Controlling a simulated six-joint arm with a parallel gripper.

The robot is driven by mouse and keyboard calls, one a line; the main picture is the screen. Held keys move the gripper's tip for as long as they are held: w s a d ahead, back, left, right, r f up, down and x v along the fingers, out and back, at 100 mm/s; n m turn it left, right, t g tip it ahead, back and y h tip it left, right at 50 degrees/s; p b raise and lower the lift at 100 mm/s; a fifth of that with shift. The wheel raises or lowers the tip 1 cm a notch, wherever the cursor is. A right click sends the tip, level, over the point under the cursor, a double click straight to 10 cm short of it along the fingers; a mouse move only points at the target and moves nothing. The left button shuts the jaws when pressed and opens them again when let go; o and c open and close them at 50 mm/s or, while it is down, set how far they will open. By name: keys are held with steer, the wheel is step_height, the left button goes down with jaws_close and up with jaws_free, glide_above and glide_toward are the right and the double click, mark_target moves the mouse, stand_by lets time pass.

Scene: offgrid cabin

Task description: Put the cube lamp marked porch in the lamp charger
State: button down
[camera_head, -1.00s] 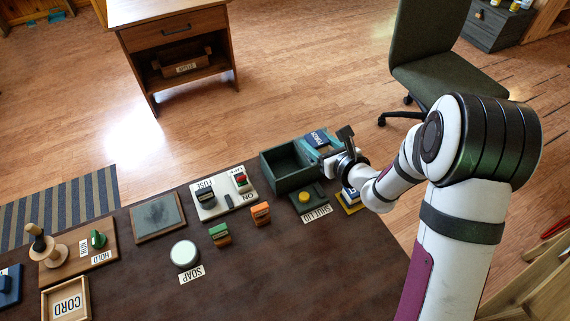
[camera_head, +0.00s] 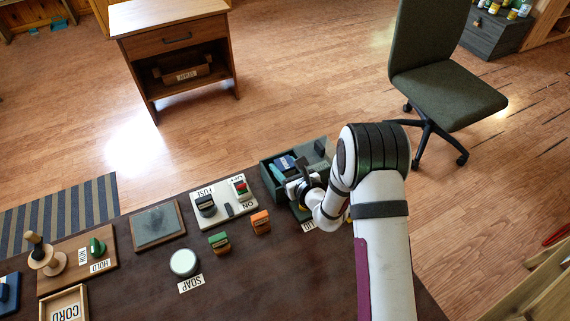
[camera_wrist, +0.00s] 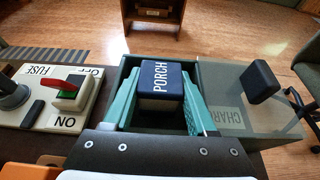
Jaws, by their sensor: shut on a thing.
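The cube lamp marked PORCH (camera_wrist: 160,80) has a dark blue lettered top over a paler body. It also shows in the head view (camera_head: 284,163). My gripper (camera_wrist: 160,88) is shut on it, with a teal finger on each side. In the head view my gripper (camera_head: 296,172) is over the green box. That box, with a CHARG... label, is the lamp charger (camera_wrist: 123,68); in the head view it stands at the table's back edge (camera_head: 268,180). The lamp is at its open left part; I cannot tell how deep it sits.
A grey see-through cover with a black knob (camera_wrist: 260,82) lies over the charger's right part. The FUSE switch board (camera_head: 222,212) is left of the charger. Green (camera_head: 219,243) and orange (camera_head: 261,222) blocks stand in front. The table's middle front is clear.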

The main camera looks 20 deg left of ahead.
steer(key=shift+f, duration=0.3)
steer(key=shift+c, duration=2.4)
jaws_free()
steer(key=shift+r, duration=0.15)
